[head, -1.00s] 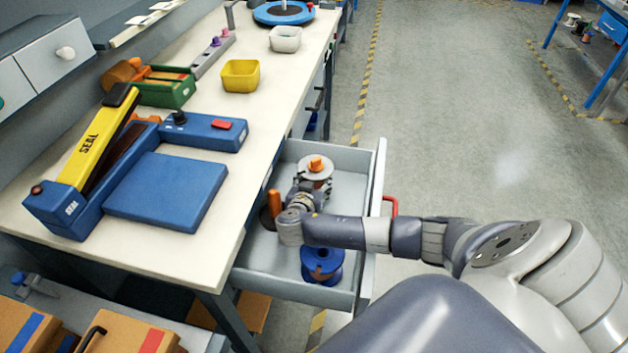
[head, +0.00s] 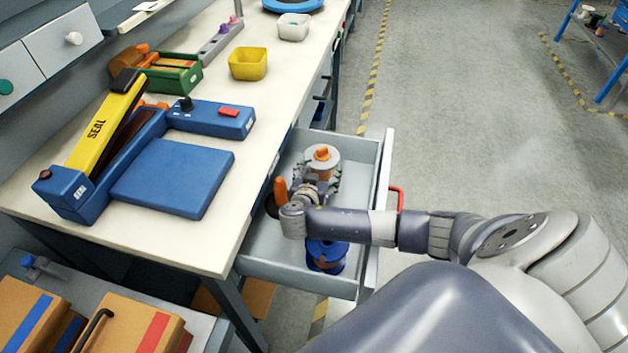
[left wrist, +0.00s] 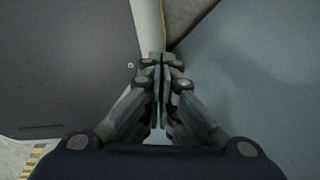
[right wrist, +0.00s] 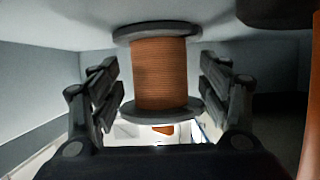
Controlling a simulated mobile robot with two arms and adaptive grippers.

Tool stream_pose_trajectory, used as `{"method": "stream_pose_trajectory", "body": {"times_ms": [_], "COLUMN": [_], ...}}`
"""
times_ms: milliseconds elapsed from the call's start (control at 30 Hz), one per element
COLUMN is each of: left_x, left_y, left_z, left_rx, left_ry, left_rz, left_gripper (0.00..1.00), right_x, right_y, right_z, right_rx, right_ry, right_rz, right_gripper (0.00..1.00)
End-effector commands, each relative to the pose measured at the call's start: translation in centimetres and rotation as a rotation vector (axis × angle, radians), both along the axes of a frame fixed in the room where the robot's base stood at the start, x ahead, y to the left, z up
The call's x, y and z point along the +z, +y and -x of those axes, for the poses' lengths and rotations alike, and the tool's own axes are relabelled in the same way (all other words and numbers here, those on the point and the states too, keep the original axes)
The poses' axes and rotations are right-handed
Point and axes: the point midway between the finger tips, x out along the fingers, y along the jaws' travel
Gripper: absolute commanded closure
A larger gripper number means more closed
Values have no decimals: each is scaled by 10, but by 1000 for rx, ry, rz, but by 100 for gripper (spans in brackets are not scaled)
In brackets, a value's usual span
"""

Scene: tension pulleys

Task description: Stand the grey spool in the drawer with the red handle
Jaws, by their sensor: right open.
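The grey spool (head: 323,169), with grey flanges and an orange winding, stands upright in the far part of the open drawer (head: 364,150) with the red handle (head: 397,194). In the right wrist view the spool (right wrist: 160,75) appears between the spread fingers of my right gripper (right wrist: 160,92), with gaps on both sides. In the head view this gripper (head: 318,186) is low in the drawer, just on the near side of the spool. My left gripper (left wrist: 160,65) shows only in its wrist view, fingers together and nothing seen between them.
A blue spool (head: 325,256) stands in the near part of the drawer, partly under my right arm. An orange upright piece (head: 280,191) is at the drawer's left side. The worktop holds a blue sealer (head: 172,178) and a yellow bin (head: 248,64).

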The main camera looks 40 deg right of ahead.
Motion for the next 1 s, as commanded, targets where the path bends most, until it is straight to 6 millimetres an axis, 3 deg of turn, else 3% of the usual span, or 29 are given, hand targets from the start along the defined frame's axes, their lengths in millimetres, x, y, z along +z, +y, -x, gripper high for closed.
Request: {"method": "stream_pose_trajectory", "body": {"times_ms": [300, 500, 1000], "left_x": [0, 0, 0], "left_y": [0, 0, 0], "left_z": [0, 0, 0], "left_rx": [1, 1, 0], "left_ry": [0, 0, 0], "left_rz": [0, 0, 0], "left_gripper": [100, 100, 100], "right_x": [25, 36, 40], "right_y": [49, 68, 73], "right_z": [42, 59, 64], "right_rx": [1, -1, -2], "right_ry": [0, -1, -1], "right_rz": [-5, -3, -1], "right_gripper": [30, 30, 30]}}
